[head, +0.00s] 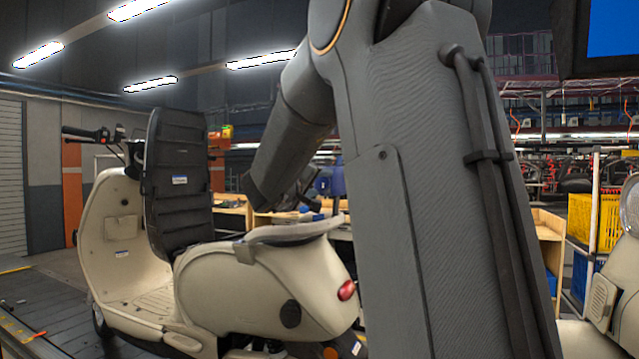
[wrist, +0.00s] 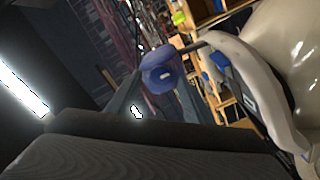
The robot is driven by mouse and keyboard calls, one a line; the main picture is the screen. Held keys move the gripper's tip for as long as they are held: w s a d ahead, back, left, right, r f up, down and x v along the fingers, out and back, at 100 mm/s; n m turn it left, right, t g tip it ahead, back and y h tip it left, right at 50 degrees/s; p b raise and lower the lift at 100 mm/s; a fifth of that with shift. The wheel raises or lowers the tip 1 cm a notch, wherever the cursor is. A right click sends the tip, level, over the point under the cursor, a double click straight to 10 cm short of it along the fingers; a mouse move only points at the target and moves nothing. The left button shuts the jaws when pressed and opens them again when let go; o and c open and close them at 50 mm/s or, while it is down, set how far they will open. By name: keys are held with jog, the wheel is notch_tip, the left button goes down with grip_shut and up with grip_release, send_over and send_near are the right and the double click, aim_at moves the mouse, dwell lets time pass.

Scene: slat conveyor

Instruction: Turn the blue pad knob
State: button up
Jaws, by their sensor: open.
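The blue knob (wrist: 162,74) shows in the wrist view as a rounded blue piece on a dark stem. The stem runs right toward the pale curved rim of the cream scooter (wrist: 290,45). In the head view the blue knob (head: 337,180) stands above the scooter's rear, partly hidden by my arm. My gripper (head: 310,188) is open there, close to the knob. In the wrist view its grey fingers appear either side of the knob, with no clear grip on it. Whether they touch it I cannot tell.
The scooter (head: 260,290) stands on the slat conveyor (head: 40,310), with a tall black backrest panel (head: 178,175) upright on it. A yellow crate (head: 594,217) and another cream scooter (head: 625,280) are at the right. Wooden benches (head: 232,218) stand behind.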

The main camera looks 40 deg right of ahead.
jog(key=shift+w+d, duration=0.25)
jog(key=shift+d, duration=0.2)
jog(key=c, duration=1.1)
jog(key=shift+o, duration=0.2)
